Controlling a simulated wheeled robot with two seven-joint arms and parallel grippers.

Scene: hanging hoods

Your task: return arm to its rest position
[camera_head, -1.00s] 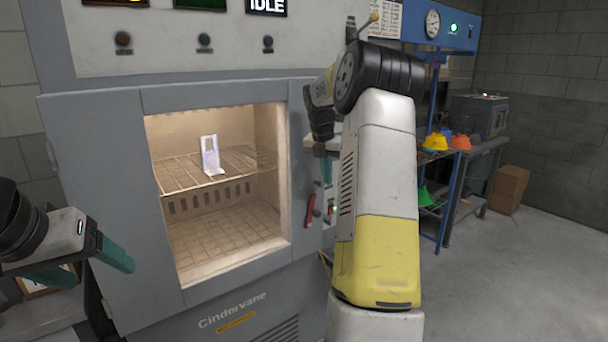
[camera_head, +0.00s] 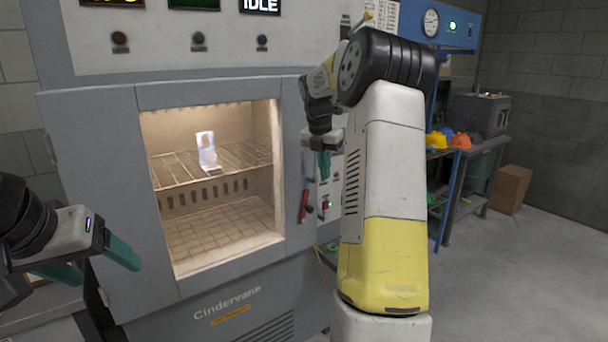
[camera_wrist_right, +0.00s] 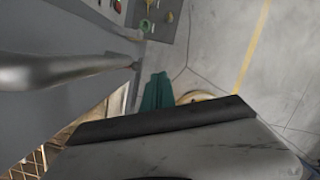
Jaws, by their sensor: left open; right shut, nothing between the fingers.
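My right arm rises at the centre-right of the head view and bends over toward the oven. Its gripper (camera_head: 323,163) points down in front of the oven's right-hand panel, with green fingers together and nothing held. In the right wrist view the green fingers (camera_wrist_right: 157,92) show close together over the floor. My left gripper (camera_head: 95,262) is at the lower left of the head view, its green fingers apart and empty, in front of the oven's left side.
The grey oven (camera_head: 215,295) has a lit, open-fronted chamber. A pale bracket-like piece (camera_head: 208,152) stands on its wire rack (camera_head: 240,158). A red handle (camera_head: 304,206) sits beside my right gripper. A workbench and a cardboard box (camera_head: 512,188) stand right; the floor there is clear.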

